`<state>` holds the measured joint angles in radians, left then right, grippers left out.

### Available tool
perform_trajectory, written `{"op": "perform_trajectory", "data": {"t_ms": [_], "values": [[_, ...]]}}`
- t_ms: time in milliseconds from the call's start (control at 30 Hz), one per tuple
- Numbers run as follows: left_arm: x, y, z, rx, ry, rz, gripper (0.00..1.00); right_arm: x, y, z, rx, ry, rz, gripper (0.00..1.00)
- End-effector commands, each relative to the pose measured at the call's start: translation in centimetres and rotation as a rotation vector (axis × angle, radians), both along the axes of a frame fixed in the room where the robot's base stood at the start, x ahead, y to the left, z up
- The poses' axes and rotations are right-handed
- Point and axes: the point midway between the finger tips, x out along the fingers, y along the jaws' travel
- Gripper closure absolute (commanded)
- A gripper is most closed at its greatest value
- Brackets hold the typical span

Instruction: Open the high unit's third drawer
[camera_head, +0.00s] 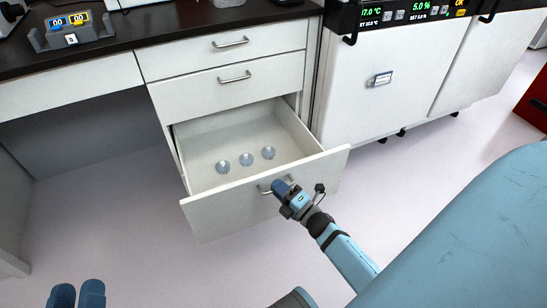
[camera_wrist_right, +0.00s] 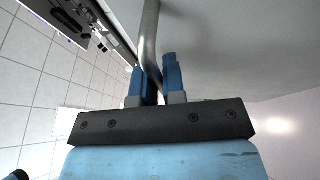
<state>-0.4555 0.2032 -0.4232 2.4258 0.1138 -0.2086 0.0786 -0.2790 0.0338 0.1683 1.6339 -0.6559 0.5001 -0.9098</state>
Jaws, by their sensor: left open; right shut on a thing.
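The high unit's third drawer (camera_head: 235,205) is pulled well out, and its inside shows in the head view. Several round clear items (camera_head: 246,159) lie on its floor. My right gripper (camera_head: 279,187) is at the drawer's front, shut on its metal handle (camera_head: 263,189). In the right wrist view the blue fingers (camera_wrist_right: 158,80) sit on either side of the handle bar (camera_wrist_right: 150,40). My left gripper (camera_head: 77,294) is open and empty at the bottom left of the head view, away from the drawer.
Two shut drawers (camera_head: 225,85) are above, under a dark worktop (camera_head: 180,30). White incubator-like units (camera_head: 375,90) with lit displays stand to the right. Light floor (camera_head: 120,230) is clear in front and to the left of the drawer.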

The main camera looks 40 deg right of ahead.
Motion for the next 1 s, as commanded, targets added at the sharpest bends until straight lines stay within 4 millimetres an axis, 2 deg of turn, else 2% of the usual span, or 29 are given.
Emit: {"op": "perform_trajectory", "data": {"t_ms": [200,600,633,667,1000], "values": [[0.0,0.1,0.8,-0.01,-0.022,0.006,0.57,-1.4,0.3,0.1,0.0,-0.001,-0.001,1.0],[-0.1,0.1,1.1,-0.013,-0.029,0.007,0.57,-1.6,0.3,0.0,0.0,-0.001,-0.001,1.0],[-0.1,0.1,1.1,-0.013,-0.029,0.007,0.57,-1.5,0.3,0.0,0.0,-0.001,-0.001,0.85],[-0.1,0.1,1.1,-0.013,-0.028,0.008,0.57,-1.5,0.3,0.0,0.0,-0.001,-0.001,0.8],[-0.1,0.1,1.0,-0.012,-0.025,0.007,0.57,-1.5,0.3,0.0,0.0,-0.001,0.0,0.8]]}}
